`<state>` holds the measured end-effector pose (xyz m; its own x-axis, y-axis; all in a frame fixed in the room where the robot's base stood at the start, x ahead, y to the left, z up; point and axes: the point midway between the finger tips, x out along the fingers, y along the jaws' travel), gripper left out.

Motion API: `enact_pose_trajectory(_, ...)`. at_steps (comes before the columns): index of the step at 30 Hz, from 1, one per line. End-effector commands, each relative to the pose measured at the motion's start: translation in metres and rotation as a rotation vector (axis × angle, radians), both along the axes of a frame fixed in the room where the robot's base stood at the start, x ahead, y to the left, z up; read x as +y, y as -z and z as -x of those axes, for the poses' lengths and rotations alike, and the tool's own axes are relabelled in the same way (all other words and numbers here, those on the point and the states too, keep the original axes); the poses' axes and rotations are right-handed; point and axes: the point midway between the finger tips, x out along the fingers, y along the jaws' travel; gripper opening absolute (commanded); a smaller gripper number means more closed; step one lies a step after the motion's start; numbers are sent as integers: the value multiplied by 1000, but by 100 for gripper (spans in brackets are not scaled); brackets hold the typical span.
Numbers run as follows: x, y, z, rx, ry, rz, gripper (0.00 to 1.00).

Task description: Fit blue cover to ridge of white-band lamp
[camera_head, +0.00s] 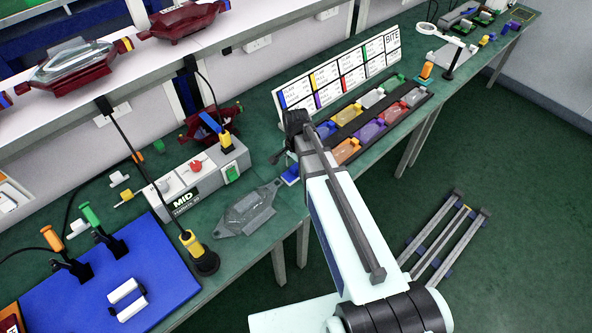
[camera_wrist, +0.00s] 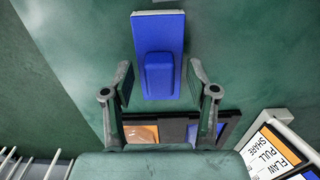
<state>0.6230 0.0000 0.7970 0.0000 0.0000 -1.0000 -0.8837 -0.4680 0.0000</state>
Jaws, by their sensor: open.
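A blue cover (camera_wrist: 158,30), a flat plate with a raised block, lies on the green bench in the wrist view. In the head view a small blue piece (camera_head: 290,174) at the bench's front edge appears to be the same cover. My gripper (camera_wrist: 160,75) is open, with its fingers apart on either side of the raised block and nothing held. Red-housed lamps stand on the upper shelf, one with a clear lens (camera_head: 78,61) and another to its right (camera_head: 183,18). A third red housing (camera_head: 210,124) is on the bench. I cannot tell which lamp has a white band.
A clear lens piece (camera_head: 247,210) lies left of the blue cover. A tray of coloured parts (camera_head: 372,118) and a label board (camera_head: 338,78) stand to the right. A grey test box (camera_head: 198,178), a black-based stand (camera_head: 205,262) and a blue mat (camera_head: 165,262) are to the left.

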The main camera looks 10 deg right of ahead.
Motion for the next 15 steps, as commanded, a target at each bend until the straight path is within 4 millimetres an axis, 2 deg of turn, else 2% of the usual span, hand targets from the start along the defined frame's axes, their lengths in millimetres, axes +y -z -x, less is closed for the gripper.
enact_pose_trajectory(1, 0, 0, 0, 0, 0, 0, 48)
enact_pose_trajectory(5, 0, 0, 0, 0, 0, 0, 2)
enact_pose_trajectory(15, 0, 0, 0, 0, 0, 0, 0)
